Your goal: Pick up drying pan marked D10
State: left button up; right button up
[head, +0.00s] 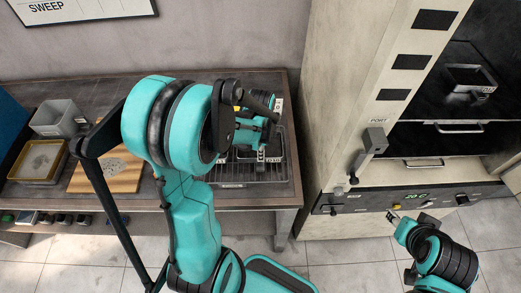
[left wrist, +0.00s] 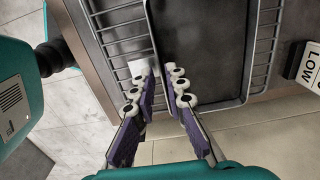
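A dark drying pan (left wrist: 205,45) lies on a wire rack in the left wrist view. In the head view a dark pan (head: 272,153) with a small white tag shows there, partly hidden by my left gripper (head: 262,138); its marking is too small to read surely. In the left wrist view my left gripper (left wrist: 159,72) is open, its fingers on either side of the pan's near wall. A white tag sits by the left fingertip. Another dark pan (head: 466,76) with a white tag stands in the oven. My right gripper (head: 396,218) is low, before the oven.
The wire rack (head: 232,176) stands on the bench (head: 240,199). A grey tub (head: 57,118), a yellowish tray (head: 40,158) and a wooden board (head: 105,170) are at the left. The oven (head: 350,95) rises close to the right. A "LOW" sign (left wrist: 302,62) is near the rack.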

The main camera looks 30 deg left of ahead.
pick_arm(q)
jog(key=shift+a+f, duration=0.15)
jog(key=shift+f, duration=0.75)
grip_shut()
jog(key=shift+r, duration=0.1)
